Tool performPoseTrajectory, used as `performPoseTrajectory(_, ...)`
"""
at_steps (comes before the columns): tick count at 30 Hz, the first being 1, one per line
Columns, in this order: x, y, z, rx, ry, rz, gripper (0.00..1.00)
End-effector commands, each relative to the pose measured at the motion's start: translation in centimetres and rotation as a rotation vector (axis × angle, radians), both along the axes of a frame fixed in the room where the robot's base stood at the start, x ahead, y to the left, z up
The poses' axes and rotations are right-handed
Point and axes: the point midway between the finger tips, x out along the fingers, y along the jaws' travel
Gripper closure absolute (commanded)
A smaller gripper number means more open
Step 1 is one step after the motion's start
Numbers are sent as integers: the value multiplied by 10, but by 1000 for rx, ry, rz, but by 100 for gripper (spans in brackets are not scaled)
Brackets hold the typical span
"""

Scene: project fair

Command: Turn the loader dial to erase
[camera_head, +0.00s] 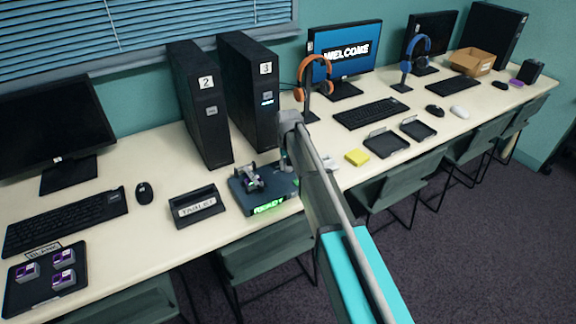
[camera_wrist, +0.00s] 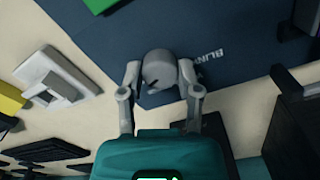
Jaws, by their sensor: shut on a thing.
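The loader (camera_head: 246,200) is a dark blue box on the desk, with a green lit READY sign on its front. In the wrist view its dark top (camera_wrist: 110,42) fills the upper middle, with light letters partly hidden beside the dial. The loader dial (camera_wrist: 159,70) is a round grey knob with a dark mark. My gripper (camera_wrist: 160,78) is shut on the dial, one finger on each side. In the head view my arm hides the dial and most of my gripper. Which setting the dial points to cannot be told.
A small device (camera_head: 250,178) stands on the loader's left part. A tablet stand (camera_head: 197,206) is to its left, and tower 3 (camera_head: 250,90) stands behind. A yellow block (camera_head: 357,157) and black trays (camera_head: 385,143) lie to the right. Chairs line the desk front.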

Motion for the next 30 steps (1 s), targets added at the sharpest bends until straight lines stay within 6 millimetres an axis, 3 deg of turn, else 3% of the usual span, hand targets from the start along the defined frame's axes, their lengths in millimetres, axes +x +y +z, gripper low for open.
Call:
performPoseTrajectory(5,-1,0,0,0,3,-1,100)
performPoseTrajectory(6,-1,0,0,0,3,-1,52)
performPoseTrajectory(11,-1,0,0,0,2,0,22)
performPoseTrajectory(30,0,-1,0,0,1,36,21)
